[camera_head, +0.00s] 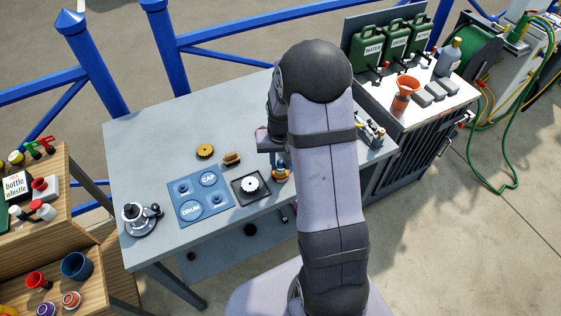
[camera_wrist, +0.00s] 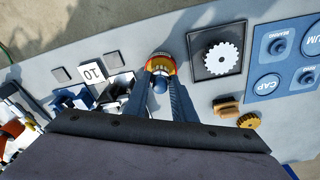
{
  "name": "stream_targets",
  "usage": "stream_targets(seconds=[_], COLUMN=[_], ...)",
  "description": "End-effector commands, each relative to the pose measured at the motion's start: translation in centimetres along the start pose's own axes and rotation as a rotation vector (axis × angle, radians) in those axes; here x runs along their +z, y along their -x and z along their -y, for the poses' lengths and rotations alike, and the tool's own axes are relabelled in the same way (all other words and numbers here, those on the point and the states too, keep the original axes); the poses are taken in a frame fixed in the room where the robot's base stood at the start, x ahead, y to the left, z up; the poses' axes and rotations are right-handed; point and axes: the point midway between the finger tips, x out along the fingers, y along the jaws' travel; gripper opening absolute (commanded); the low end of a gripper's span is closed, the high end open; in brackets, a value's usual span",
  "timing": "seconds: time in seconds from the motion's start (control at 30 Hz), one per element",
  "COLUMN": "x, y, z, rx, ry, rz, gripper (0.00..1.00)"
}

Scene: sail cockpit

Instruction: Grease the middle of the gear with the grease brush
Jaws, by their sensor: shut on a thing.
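The white gear (camera_head: 250,185) lies flat on a dark square tray (camera_head: 238,193); both also show in the wrist view, the gear (camera_wrist: 221,58) right of my fingers. My gripper (camera_wrist: 161,76) points down at a small round pot (camera_wrist: 160,57) with a red and yellow rim, which stands right of the gear in the head view (camera_head: 282,176). The fingers are shut on a blue, round-ended handle (camera_wrist: 160,86), which looks like the grease brush. Its lower end is hidden, seemingly in or over the pot. My arm hides much of the gripper in the head view.
A blue board (camera_head: 191,219) marked DRUM and CAP lies left of the gear. A wooden brush (camera_head: 232,158) and a golden gear (camera_head: 205,151) lie behind. A silver winch-like part (camera_head: 140,220) stands at the left. A block marked 10 (camera_wrist: 92,72) and other parts crowd the pot's other side.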

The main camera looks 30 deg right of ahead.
Motion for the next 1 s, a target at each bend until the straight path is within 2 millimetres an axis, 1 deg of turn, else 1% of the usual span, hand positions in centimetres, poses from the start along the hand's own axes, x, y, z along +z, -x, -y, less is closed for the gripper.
stream_targets(seconds=[0.77, 1.0], x=[0.10, 0.10], y=[-0.89, -0.86], z=[0.00, 0.00], rx=[0.000, 0.000], ry=[0.000, 0.000], rz=[0.000, 0.000], gripper=[0.06, 0.06])
